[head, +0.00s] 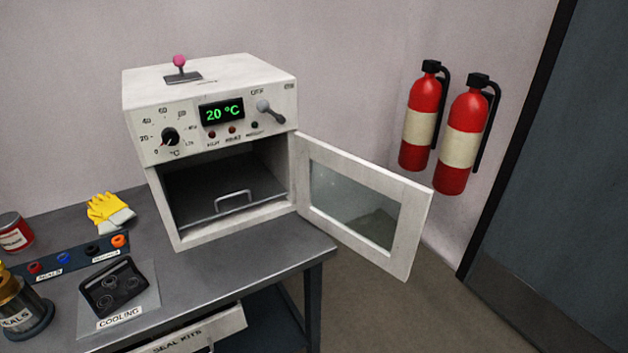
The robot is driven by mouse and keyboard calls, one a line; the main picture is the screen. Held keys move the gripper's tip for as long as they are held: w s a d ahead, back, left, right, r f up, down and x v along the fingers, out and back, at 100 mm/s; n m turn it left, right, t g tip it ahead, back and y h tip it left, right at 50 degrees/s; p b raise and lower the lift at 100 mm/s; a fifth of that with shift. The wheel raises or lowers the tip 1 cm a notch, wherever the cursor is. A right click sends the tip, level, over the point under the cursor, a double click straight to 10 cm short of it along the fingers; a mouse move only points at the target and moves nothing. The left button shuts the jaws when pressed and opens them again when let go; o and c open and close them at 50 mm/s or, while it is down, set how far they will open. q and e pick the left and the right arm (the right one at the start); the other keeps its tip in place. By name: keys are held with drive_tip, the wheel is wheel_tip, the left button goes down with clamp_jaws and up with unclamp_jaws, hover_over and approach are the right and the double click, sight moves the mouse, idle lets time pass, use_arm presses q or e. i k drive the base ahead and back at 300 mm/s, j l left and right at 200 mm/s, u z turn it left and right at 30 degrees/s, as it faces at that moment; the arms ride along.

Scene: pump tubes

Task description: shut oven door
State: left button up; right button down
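A white oven (210,107) stands at the back of a dark grey table. Its door (407,217) has a white frame and a glass window (350,205). The door is hinged on the oven's right side and stands wide open, swung out to the right beyond the table's edge. The oven cavity (190,190) is open to view, with a dark tray and a metal handle (233,199) inside. The display reads 20 °C. Neither of my grippers is in the head view.
A black tray lies on a mat marked COOLING (120,313) on the table (230,272). Yellow gloves (107,211), a seals rack (75,257) and a red can (14,232) stand left. A SEAL KITS drawer (190,335) sticks out below. Two fire extinguishers (424,115) hang right.

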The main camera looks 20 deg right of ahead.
sight(415, 199)
drive_tip(key=l+u, duration=0.2)
drive_tip(key=u, duration=0.15)
drive_tip(key=i+l+u, duration=0.1)
drive_tip(key=l+u, duration=0.4)
drive_tip(key=u, duration=0.15)
drive_tip(key=l+u, duration=0.1)
drive_tip(key=l, duration=0.5)
drive_tip(key=l+u, duration=0.15)
drive_tip(key=l, duration=0.45)
drive_tip(key=k+l+u, duration=0.1)
drive_tip(key=l, duration=0.5)
drive_tip(key=k+l+u, duration=0.1)
drive_tip(key=l, duration=0.5)
